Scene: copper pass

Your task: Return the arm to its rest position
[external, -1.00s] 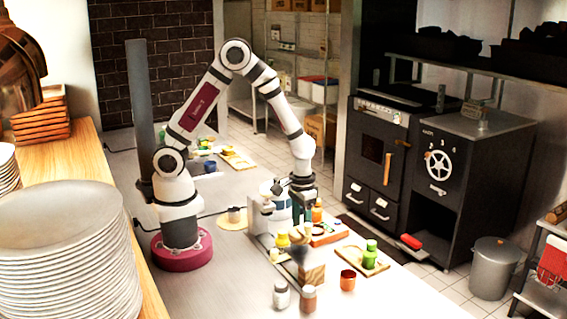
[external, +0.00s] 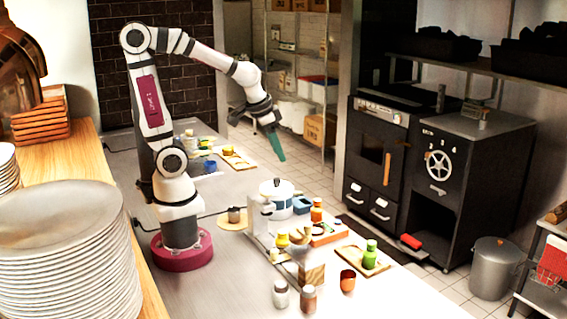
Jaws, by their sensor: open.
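My gripper (external: 274,137) is raised high above the counter, at the end of my outstretched arm. It points down and to the right, with a green fingertip part showing against the floor and shelving behind. It is open, and I see nothing held in it. It is clear of everything on the steel counter (external: 215,290).
A white pot (external: 276,200), a green bottle (external: 370,254), an orange cup (external: 347,280) and two shakers (external: 281,293) stand on the counter below. A plate stack (external: 65,260) is at left. The air around my gripper is free.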

